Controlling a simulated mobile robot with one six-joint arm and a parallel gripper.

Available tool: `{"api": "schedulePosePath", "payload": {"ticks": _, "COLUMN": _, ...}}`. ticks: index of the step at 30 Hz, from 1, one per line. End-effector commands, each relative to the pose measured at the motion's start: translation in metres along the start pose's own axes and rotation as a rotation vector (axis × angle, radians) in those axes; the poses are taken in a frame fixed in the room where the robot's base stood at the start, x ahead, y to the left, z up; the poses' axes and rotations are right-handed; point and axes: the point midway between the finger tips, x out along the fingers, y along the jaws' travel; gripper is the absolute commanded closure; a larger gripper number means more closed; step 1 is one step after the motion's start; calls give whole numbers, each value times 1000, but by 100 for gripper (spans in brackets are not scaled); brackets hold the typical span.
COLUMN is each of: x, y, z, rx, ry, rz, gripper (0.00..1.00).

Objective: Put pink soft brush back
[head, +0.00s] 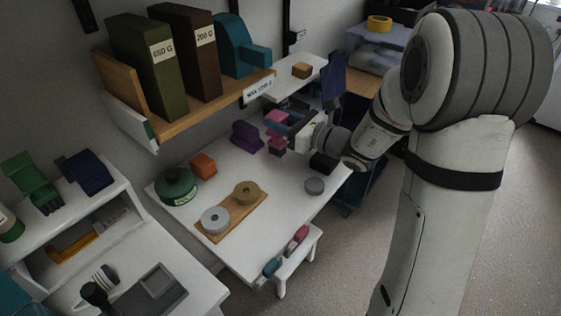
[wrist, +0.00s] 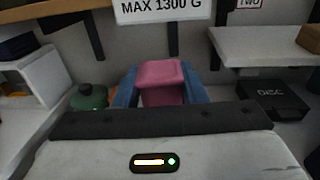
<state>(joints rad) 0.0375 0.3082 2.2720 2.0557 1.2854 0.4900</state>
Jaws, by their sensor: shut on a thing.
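My gripper (head: 280,130) is over the back of the white table, below the wall shelf. In the wrist view its two blue fingers (wrist: 155,88) are shut on a pink, block-shaped thing (wrist: 161,78), which looks like the pink soft brush. It also shows in the head view (head: 276,117), held above the table. Its bristles cannot be made out, and its lower part is hidden by my gripper. A small white stand (head: 289,262) at the table's front edge bears small teal, dark and pink pieces (head: 300,234).
The wooden shelf (head: 185,121) overhangs the back left.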

Motion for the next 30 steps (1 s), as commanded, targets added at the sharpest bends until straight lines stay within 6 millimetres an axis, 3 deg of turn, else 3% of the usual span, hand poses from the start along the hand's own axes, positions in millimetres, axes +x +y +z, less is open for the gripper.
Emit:
{"api": "schedulePosePath", "payload": {"ticks": 3, "x": 1, "y": 1, "z": -23, "rx": 5, "ry": 2, "rz": 3, "gripper": 92}}
{"api": "schedulePosePath", "payload": {"ticks": 10, "x": 1, "y": 2, "z": -41, "rx": 3, "ry": 1, "rz": 5, "gripper": 92}}
{"api": "schedulePosePath", "payload": {"ticks": 18, "x": 1, "y": 2, "z": -74, "rx": 2, "ry": 0, "rz": 5, "gripper": 92}}
{"api": "schedulePosePath", "payload": {"ticks": 30, "x": 2, "y": 2, "z": -81, "rx": 0, "ry": -1, "rz": 6, "gripper": 92}}
